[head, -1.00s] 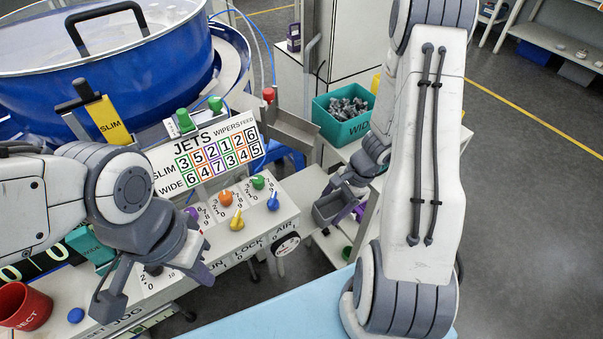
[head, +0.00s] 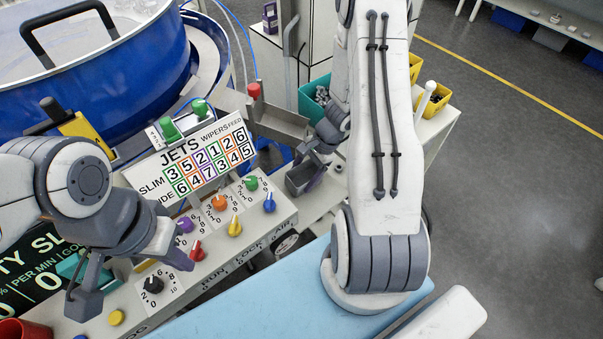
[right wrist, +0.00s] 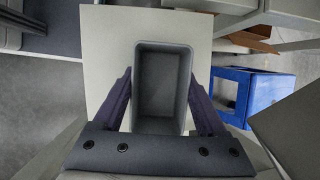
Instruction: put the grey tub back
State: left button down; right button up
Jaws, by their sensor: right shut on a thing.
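The grey tub (right wrist: 162,85) is an open-topped rectangular box and looks empty in the right wrist view. My right gripper (right wrist: 160,105) is shut on it, one finger along each side. In the head view the grey tub (head: 301,178) hangs from my right gripper (head: 318,160), partly hidden by the fingers. Below it in the right wrist view is a pale flat surface (right wrist: 107,60); I cannot tell whether the tub touches it. My left gripper (head: 130,275) hangs over the left end of the control panel, its fingers apart with nothing between them.
The control panel with coloured knobs (head: 220,203) and the JETS board (head: 195,160) lies left of the tub. A teal bin (head: 314,92) stands behind it, partly hidden by my right arm. A blue frame (right wrist: 275,92) shows at right in the wrist view.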

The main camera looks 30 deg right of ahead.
jog(key=shift+f+b, duration=0.3)
jog(key=shift+f, duration=0.05)
jog(key=o, duration=1.3)
jog(key=shift+o, duration=0.2)
jog(key=shift+r, duration=0.1)
jog(key=shift+r+p, duration=0.2)
jog(key=shift+p, duration=0.3)
jog(key=p+v, duration=0.1)
jog(key=v, duration=1)
jog(key=shift+s+d+r, duration=0.25)
jog(key=shift+s+d, duration=0.05)
